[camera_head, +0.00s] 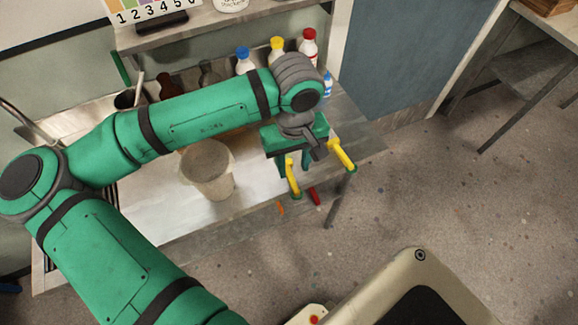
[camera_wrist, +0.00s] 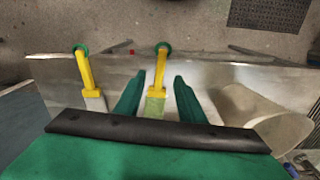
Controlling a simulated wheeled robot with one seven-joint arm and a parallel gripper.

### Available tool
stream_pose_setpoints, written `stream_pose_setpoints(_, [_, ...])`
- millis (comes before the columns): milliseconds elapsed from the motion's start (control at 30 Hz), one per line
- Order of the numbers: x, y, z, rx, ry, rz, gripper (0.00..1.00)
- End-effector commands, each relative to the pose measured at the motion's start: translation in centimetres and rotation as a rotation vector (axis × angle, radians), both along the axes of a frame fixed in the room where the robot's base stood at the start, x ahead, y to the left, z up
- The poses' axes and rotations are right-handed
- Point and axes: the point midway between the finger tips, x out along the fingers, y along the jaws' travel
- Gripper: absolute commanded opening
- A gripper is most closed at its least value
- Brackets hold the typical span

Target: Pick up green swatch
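In the wrist view, a pale green piece (camera_wrist: 155,106), which looks like the green swatch, is at the near end of a yellow handle (camera_wrist: 160,68) with a green ring at its far end. My gripper (camera_wrist: 160,80) is open, with one green finger on each side of this piece and a gap to both. I cannot tell whether the fingertips are at its height. In the head view my gripper (camera_head: 293,174) is over the right part of the counter, and the green piece is hidden there.
A second yellow-handled item (camera_wrist: 86,70) with a whitish end lies to the left in the wrist view. A beige bucket (camera_head: 207,172) stands left of my gripper on the metal counter (camera_head: 185,233). Several bottles, one blue-capped (camera_head: 244,64), stand behind.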

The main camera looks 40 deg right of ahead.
Motion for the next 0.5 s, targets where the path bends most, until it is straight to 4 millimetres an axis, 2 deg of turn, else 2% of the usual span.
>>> stream_pose_setpoints(267, [0.0, -0.2, -2.0, -0.001, 0.000, -0.003, 0.36])
stream_pose_setpoints(500, [0.3, -0.6, -5.2, 0.000, 0.001, -0.011, 0.36])
